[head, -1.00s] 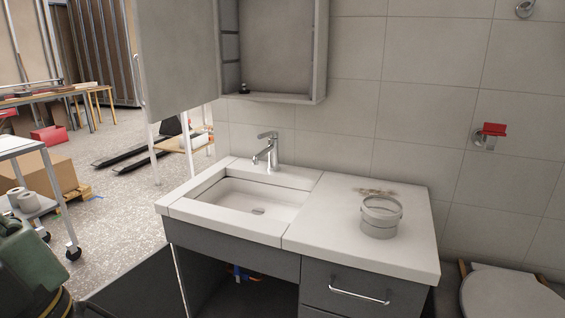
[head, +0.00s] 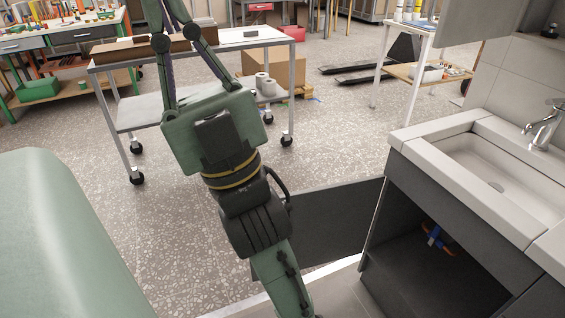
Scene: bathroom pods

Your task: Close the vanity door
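The vanity door (head: 335,220) is a dark grey panel. It stands wide open to the left of the vanity cabinet (head: 450,220), joined at the cabinet's left front edge. My arm crosses in front of its far left end and hides part of it. My gripper (head: 178,40) is raised left of the door and points toward the top of the picture. Its fingers draw closer together upward, but the tips are cut off by the frame. Nothing shows between their visible parts, and I see no clear contact with the door.
The open cabinet shows blue and orange pipe fittings (head: 436,238). A white sink (head: 505,180) with a chrome faucet (head: 545,122) is above. A wheeled cart (head: 122,112) stands beyond my gripper. Speckled floor (head: 325,140) is clear between cart and door.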

